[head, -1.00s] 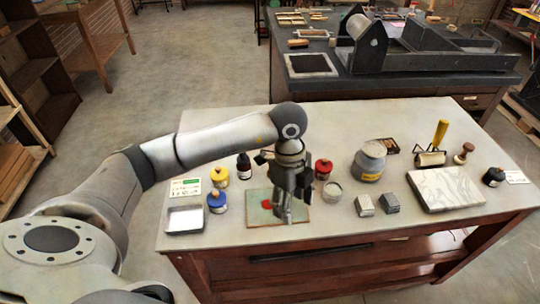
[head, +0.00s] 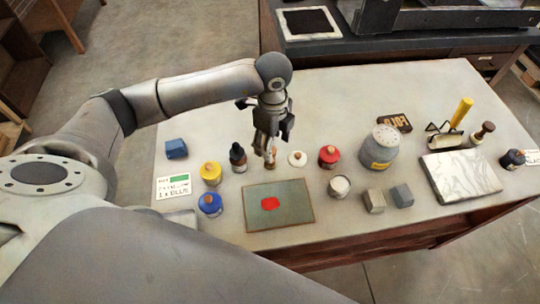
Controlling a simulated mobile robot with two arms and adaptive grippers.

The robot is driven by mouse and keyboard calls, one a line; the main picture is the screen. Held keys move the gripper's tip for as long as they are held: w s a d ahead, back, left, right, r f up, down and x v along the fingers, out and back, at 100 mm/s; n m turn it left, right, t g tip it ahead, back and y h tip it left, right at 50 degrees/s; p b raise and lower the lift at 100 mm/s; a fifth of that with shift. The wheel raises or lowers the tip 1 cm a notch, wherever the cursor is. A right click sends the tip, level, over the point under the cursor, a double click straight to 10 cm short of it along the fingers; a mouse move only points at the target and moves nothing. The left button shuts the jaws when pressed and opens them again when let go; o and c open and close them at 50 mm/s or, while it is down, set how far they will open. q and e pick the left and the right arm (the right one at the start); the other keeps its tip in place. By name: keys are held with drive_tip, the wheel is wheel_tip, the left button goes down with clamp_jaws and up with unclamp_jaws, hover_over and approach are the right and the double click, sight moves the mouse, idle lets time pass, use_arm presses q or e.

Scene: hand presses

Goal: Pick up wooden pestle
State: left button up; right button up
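My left gripper (head: 270,146) points down over the table, just behind the green mat. A small brown, wood-coloured piece (head: 270,157) shows at its fingertips; it may be the wooden pestle, but it is mostly hidden. I cannot tell whether the fingers are closed on it. Another upright piece with a dark brown knob (head: 484,131) stands at the right, beside the yellow-handled roller. My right gripper is not in view.
Close around the gripper stand a black bottle (head: 238,158), a white jar (head: 297,158) and a red jar (head: 329,156). The green mat (head: 288,214) with a red patch lies in front. A grey pot (head: 379,150) and a marbled slab (head: 460,178) stand farther right.

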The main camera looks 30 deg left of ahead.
use_arm(q)
drive_tip(key=shift+a+f, duration=0.1)
drive_tip(key=shift+f, duration=0.35)
drive_tip(key=shift+w+a+f, duration=0.1)
drive_tip(key=shift+w+f, duration=0.05)
drive_tip(key=shift+f, duration=0.1)
drive_tip(key=p, duration=0.2)
hover_over(271, 166)
drive_tip(key=w, duration=0.1)
drive_tip(key=f, duration=0.2)
drive_tip(key=a+f, duration=0.1)
drive_tip(key=f, duration=0.1)
drive_tip(key=shift+f, duration=0.45)
drive_tip(key=shift+d, duration=0.1)
drive_tip(key=shift+c, duration=0.6)
drive_tip(key=c, duration=0.7)
drive_tip(key=shift+w, duration=0.1)
drive_tip(key=c, duration=0.3)
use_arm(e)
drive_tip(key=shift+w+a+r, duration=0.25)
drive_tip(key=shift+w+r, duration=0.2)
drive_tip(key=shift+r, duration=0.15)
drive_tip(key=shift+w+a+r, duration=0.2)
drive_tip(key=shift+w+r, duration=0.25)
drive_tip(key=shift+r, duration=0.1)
